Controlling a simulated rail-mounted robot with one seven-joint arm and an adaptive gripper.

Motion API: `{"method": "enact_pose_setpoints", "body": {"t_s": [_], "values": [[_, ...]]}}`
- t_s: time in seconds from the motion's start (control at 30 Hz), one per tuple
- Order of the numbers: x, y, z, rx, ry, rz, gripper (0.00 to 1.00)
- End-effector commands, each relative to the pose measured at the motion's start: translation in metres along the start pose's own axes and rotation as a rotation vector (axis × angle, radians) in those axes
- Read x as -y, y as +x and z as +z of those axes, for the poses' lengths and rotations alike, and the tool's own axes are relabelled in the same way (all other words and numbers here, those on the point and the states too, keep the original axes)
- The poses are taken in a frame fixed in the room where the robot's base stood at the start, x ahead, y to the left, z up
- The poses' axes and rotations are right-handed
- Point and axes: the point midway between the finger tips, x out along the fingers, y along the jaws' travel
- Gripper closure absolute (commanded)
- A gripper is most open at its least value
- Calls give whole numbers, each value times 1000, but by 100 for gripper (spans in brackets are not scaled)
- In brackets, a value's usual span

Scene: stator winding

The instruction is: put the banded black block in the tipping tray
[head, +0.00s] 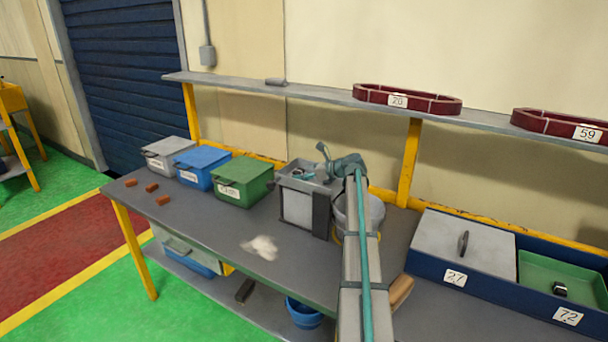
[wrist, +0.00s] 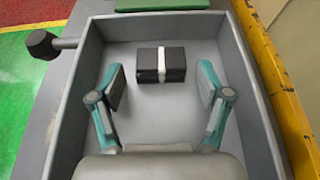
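The banded black block (wrist: 149,68), black with a white band around its middle, lies inside a grey open-topped tray (wrist: 70,140), near its far wall. The tray has a dark knob on a short arm at its left side and looks to be the tipping tray. It also shows in the head view (head: 296,208), on the bench. My gripper (wrist: 160,82) is open and empty, its teal fingers inside the tray outline with the block between and just beyond their tips, apart from both. In the head view my gripper (head: 318,173) is over the tray and the block is hidden.
Green (head: 243,181), blue (head: 202,167) and grey (head: 166,153) lidded boxes stand left of the tray. A round grey bucket (head: 372,212) is close on its right, partly behind my arm. The bench front is mostly clear, with a whitish patch.

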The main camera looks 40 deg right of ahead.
Motion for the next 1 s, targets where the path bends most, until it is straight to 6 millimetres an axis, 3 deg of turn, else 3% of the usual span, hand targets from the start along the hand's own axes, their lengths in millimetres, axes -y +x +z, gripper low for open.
{"method": "enact_pose_setpoints", "body": {"t_s": [0.33,0.43,1.0], "values": [[0,-1,3,0,0,0,22],[0,-10,2,0,0,-2,22],[0,-107,2,0,0,-2,22]]}}
